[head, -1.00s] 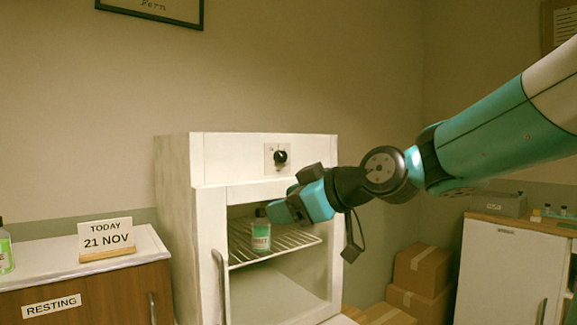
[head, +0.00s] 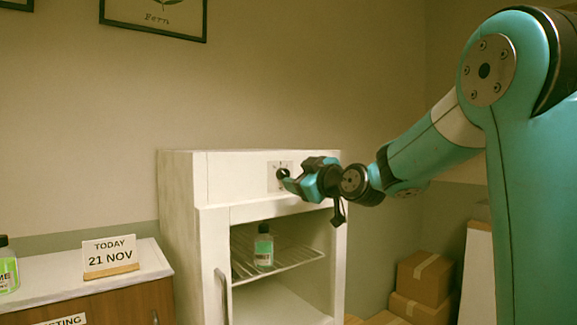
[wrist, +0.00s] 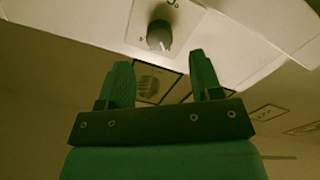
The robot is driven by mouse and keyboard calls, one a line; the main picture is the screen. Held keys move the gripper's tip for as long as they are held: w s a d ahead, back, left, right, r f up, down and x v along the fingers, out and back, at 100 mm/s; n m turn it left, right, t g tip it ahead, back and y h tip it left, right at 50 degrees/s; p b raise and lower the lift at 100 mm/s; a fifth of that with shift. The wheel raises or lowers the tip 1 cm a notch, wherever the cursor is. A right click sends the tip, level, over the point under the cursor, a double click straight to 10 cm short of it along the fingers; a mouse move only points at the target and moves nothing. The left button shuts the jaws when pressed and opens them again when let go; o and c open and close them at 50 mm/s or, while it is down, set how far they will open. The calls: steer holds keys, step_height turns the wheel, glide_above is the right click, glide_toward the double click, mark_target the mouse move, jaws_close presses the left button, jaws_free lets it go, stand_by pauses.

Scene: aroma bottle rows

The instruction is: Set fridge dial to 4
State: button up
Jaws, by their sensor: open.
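The fridge (head: 180,215) is a white cabinet with its front compartment open to view. Its dial (wrist: 159,36) is a dark round knob with a light pointer mark, on a pale plate with small marks too blurred to read. In the head view the dial (head: 283,173) is partly hidden by my gripper. My gripper (head: 287,182) is in front of the fridge's upper panel, close to the dial. In the wrist view its two green fingers (wrist: 162,68) are apart and empty, with the dial just beyond their tips. I cannot tell any contact.
A bottle with a green label (head: 263,248) stands on the wire shelf (head: 295,257) inside the fridge. A date sign (head: 110,256) and another bottle (head: 8,268) stand on the left counter. Cardboard boxes (head: 424,278) are stacked at right.

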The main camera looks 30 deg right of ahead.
mark_target(285, 174)
steer(key=w+p, duration=0.1)
steer(key=w, duration=0.4)
steer(key=shift+a, duration=0.1)
steer(key=c, duration=0.9)
